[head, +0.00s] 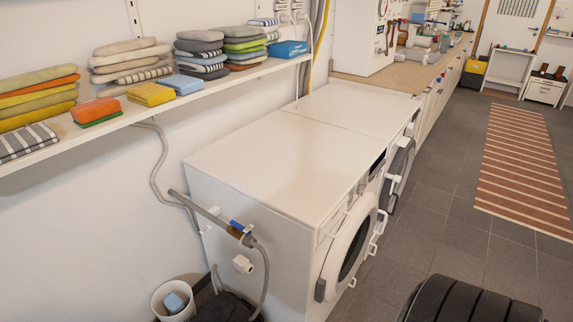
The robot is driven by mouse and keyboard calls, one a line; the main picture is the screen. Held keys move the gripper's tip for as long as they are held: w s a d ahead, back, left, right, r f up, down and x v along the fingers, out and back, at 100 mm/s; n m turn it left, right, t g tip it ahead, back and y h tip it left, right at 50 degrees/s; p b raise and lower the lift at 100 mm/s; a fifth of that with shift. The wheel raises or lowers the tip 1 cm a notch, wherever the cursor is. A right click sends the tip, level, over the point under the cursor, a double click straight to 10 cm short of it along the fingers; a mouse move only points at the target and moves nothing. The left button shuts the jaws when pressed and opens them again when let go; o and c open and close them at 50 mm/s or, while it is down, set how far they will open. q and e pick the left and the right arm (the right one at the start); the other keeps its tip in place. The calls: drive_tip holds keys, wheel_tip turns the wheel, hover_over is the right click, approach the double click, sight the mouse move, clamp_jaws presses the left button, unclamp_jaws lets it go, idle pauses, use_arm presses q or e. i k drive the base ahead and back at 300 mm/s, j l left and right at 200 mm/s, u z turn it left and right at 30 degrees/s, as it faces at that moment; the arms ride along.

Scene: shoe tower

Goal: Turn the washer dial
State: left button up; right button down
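Two white front-loading washers stand side by side along the wall. The nearer washer (270,160) shows its top, its left side and, at a steep angle, its front with a round door (350,250). A dark display (378,163) sits on its upper front panel. A small pale knob-like shape (361,188) shows on the panel left of the display; I cannot make out the dial's setting. The farther washer (360,105) has a grey-rimmed round door (399,165). Neither of my grippers is in view.
A wall shelf (130,115) above holds several stacks of folded cloths. A pipe with a blue-handled valve (238,228) and a white bin (172,299) are at the near washer's left. A striped rug (520,165) lies on the floor. A dark ribbed object (470,300) is at bottom right.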

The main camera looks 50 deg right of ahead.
sight(361, 189)
drive_tip(key=z, duration=1.45)
